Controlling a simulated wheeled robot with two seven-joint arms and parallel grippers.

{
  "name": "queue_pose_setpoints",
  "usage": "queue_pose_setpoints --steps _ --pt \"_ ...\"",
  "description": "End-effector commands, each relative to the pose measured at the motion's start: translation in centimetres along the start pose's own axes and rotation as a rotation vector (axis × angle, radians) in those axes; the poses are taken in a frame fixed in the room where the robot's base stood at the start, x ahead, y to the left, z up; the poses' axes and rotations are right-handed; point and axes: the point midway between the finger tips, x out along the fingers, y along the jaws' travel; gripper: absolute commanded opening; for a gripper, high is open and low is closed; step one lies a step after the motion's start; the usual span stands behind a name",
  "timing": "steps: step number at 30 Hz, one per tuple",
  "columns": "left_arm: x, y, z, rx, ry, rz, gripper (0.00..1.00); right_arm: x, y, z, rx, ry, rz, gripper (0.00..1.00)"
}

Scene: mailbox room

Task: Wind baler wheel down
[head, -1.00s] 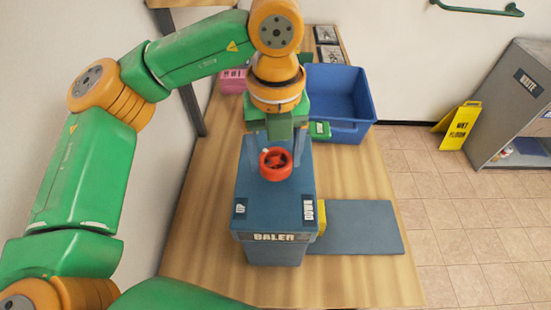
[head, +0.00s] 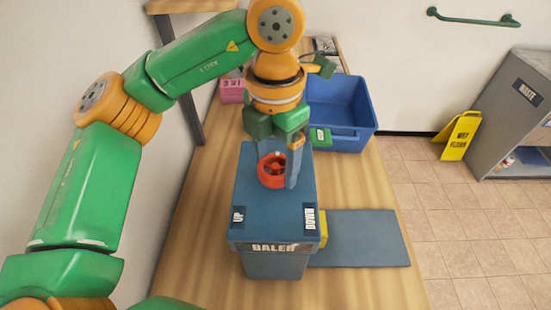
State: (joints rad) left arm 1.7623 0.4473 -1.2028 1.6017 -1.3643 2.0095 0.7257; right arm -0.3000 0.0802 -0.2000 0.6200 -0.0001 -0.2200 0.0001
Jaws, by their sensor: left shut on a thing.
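The blue-grey baler (head: 260,215) stands on the wooden table. Its front reads BALER, with an UP label (head: 237,217) at the left and a DOWN label (head: 310,217) at the right of its top. The red wheel (head: 268,178) is on top of the baler. My left gripper (head: 280,177) points down from above and is shut on the red wheel. One grey finger shows at the wheel's right side; the other is mostly hidden. My right gripper is not in view.
A blue bin (head: 350,97) and a pink box (head: 231,92) stand behind the baler. A flat grey mat (head: 360,240) lies to its right, beside a yellow part. On the floor are a yellow sign (head: 459,137) and a grey waste cabinet (head: 510,105). The wall is close at left.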

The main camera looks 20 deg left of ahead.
Motion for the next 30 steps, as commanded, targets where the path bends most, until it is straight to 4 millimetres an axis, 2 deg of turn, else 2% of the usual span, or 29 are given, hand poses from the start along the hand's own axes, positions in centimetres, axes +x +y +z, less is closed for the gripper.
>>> queue_pose_setpoints --steps 30 --pt "-0.27 0.06 0.08 0.959 -0.005 0.003 0.16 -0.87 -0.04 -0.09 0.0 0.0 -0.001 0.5"
